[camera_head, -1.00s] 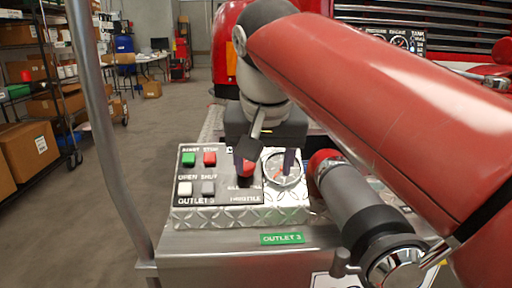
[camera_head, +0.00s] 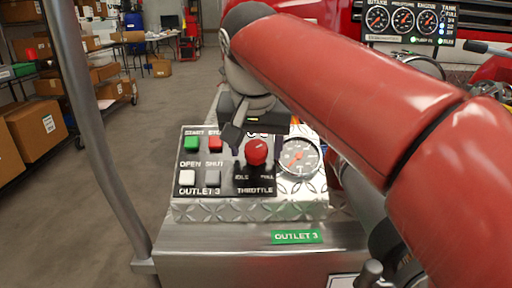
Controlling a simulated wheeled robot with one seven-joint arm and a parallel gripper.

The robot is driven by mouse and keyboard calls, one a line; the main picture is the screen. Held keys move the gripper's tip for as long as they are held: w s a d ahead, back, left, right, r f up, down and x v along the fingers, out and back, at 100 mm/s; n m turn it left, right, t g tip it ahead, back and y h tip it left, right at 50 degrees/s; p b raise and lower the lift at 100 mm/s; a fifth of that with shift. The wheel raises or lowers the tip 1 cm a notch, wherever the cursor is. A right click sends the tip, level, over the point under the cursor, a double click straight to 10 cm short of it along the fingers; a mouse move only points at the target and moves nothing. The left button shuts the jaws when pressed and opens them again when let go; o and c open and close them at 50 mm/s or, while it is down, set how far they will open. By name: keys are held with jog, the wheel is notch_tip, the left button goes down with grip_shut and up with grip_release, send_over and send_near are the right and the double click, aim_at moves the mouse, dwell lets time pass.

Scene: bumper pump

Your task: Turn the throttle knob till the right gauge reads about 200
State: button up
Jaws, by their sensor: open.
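The red throttle knob (camera_head: 256,151) stands on the black control panel, above the "IDLE", "FULL" and "THROTTLE" lettering. Its top is in plain view; I cannot tell its pointing angle. A round white gauge (camera_head: 299,157) with a reddish needle is at its right; its numbers are too small to read. My gripper (camera_head: 257,134) is open, above and behind the knob, with a dark finger showing left of the knob. The gripper seems apart from the knob. It hides part of the panel's top edge.
Green start (camera_head: 191,143) and red stop (camera_head: 215,143) buttons, with white open (camera_head: 187,177) and grey shut (camera_head: 213,177) buttons below, sit left of the knob. A larger gauge panel (camera_head: 403,20) is on the red truck. A metal post (camera_head: 92,120) stands at left.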

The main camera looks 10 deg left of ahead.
jog(key=c, duration=1)
jog(key=shift+o, duration=0.2)
jog(key=shift+m, duration=0.8)
jog(key=o, duration=1)
jog(key=shift+c, duration=0.2)
jog(key=p+v, duration=0.1)
jog(key=v, duration=0.6)
jog(key=shift+r+p, duration=0.35)
jog(key=shift+r, duration=0.05)
